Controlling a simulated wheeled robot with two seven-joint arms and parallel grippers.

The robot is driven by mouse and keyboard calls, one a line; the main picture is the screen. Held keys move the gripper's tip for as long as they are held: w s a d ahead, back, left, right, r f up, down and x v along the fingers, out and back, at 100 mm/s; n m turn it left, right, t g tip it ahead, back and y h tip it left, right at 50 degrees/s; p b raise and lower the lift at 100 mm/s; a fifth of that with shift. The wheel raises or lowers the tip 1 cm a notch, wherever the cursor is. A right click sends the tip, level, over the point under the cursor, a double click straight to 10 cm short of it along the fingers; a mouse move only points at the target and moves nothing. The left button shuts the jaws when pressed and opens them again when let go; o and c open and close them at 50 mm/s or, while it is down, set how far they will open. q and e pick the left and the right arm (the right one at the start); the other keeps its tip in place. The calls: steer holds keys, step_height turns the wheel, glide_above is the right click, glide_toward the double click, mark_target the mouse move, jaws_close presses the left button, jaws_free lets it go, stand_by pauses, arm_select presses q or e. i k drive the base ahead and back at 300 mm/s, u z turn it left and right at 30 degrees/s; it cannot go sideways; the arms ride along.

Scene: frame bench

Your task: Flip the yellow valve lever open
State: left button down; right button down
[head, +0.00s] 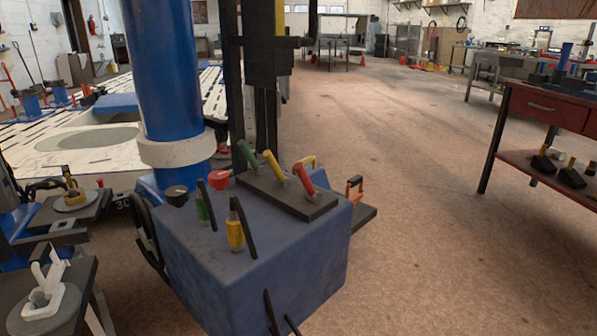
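A yellow lever (273,164) stands in the middle of a row on a dark plate (262,194) on top of a blue box (255,270). It tilts up and to the left. I cannot make out either of my grippers in the head view.
A thick blue column (165,80) with a pale collar rises behind the box. A green fitting (203,208) and a red knob (219,179) are also on the box. A red workbench (545,105) stands at the right. The floor between is clear.

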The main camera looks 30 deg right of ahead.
mark_target(281, 180)
steer(key=z, duration=0.5)
steer(key=k, duration=0.55)
steer(key=z, duration=0.95)
steer(key=i, duration=1.6)
steer(key=u, duration=0.95)
